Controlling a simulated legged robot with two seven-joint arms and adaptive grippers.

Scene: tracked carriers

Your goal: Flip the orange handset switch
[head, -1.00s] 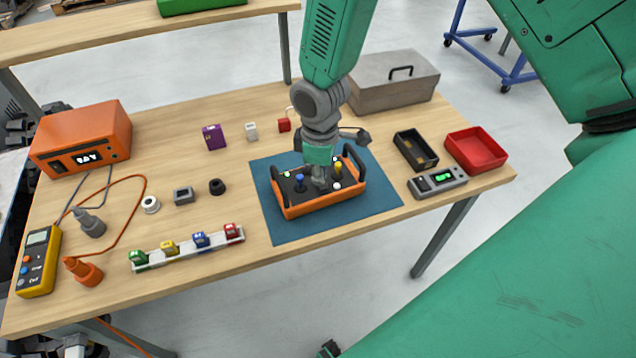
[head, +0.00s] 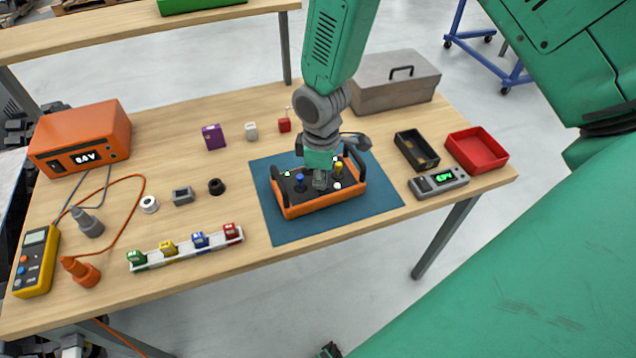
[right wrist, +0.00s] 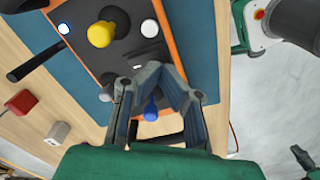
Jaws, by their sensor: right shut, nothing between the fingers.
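The orange handset (head: 318,203) lies on a blue mat (head: 278,228) on the wooden table. It has a black top, a blue stick (head: 299,184), a yellow stick (head: 339,168), small lights and a black handle at each end. My right gripper (head: 320,183) is shut and empty, pointing down over the middle of the handset's top. In the right wrist view its fingers (right wrist: 154,72) meet close to the panel, between the yellow knob (right wrist: 100,34) and the blue knob (right wrist: 151,108). I cannot tell whether they touch the panel. The switch is not clearly seen.
A black tray (head: 416,150), a red tray (head: 476,149) and a grey meter (head: 438,181) stand right of the mat. A grey toolbox (head: 395,84) is behind. A rack (head: 187,250) of coloured blocks lies front left. An orange supply (head: 80,139) stands far left.

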